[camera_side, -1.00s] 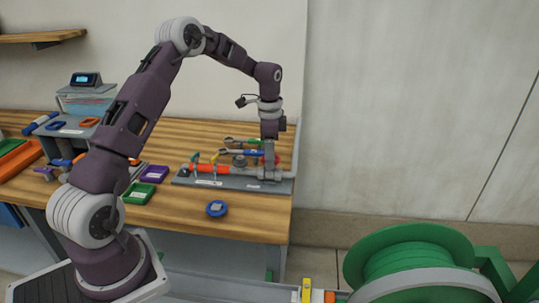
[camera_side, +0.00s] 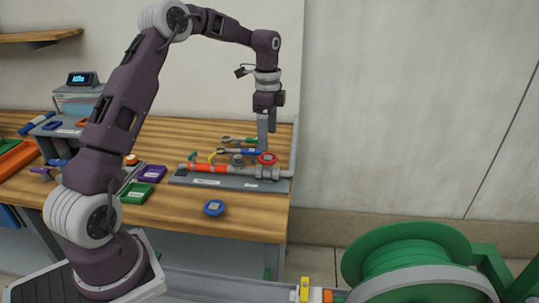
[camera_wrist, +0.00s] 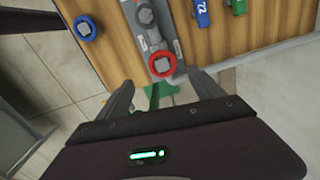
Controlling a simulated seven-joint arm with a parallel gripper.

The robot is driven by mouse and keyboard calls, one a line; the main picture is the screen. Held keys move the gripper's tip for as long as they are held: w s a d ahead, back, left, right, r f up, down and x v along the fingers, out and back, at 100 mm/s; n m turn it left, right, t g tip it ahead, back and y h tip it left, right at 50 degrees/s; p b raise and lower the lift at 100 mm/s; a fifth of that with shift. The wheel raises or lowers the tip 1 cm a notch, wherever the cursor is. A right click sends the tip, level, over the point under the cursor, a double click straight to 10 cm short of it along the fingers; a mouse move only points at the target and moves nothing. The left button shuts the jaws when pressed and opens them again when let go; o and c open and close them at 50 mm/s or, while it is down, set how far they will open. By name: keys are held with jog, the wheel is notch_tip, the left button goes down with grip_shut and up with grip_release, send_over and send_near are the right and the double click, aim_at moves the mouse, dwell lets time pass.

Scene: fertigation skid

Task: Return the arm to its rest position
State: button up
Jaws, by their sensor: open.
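My gripper (camera_side: 264,138) is raised above the right end of the grey pipe assembly, pointing down. In the wrist view its two fingers stand apart with nothing between them, and my gripper (camera_wrist: 163,92) is open. A red ring handle (camera_side: 267,158) sits on the assembly just below the fingers; it also shows in the wrist view (camera_wrist: 162,75). The grey base plate (camera_side: 222,183) of the assembly lies on the wooden bench (camera_side: 180,213). A blue round piece (camera_side: 214,208) lies on the bench in front of it, also seen as a blue ring in the wrist view (camera_wrist: 78,31).
Wrenches with blue (camera_side: 246,153) and green (camera_side: 251,141) handles lie behind the assembly. A small display (camera_side: 82,78) stands at the back left. A green hose reel (camera_side: 410,255) stands at the front right.

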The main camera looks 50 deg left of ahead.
jog(key=s+d+r+n+t+y, duration=0.1)
jog(key=s+d+r+n+t, duration=0.3)
jog(key=s+d+r, duration=1.05)
jog(key=s+d+f+n, duration=0.1)
jog(key=s+d+n, duration=0.1)
jog(key=s, duration=0.6)
jog(key=s+d+f+n+t+h, duration=0.1)
jog(key=s+n, duration=0.3)
jog(key=s, duration=0.4)
jog(key=shift+s+d+f+t, duration=0.2)
jog(key=shift+d+f+t, duration=0.1)
jog(key=shift+d+f, duration=0.5)
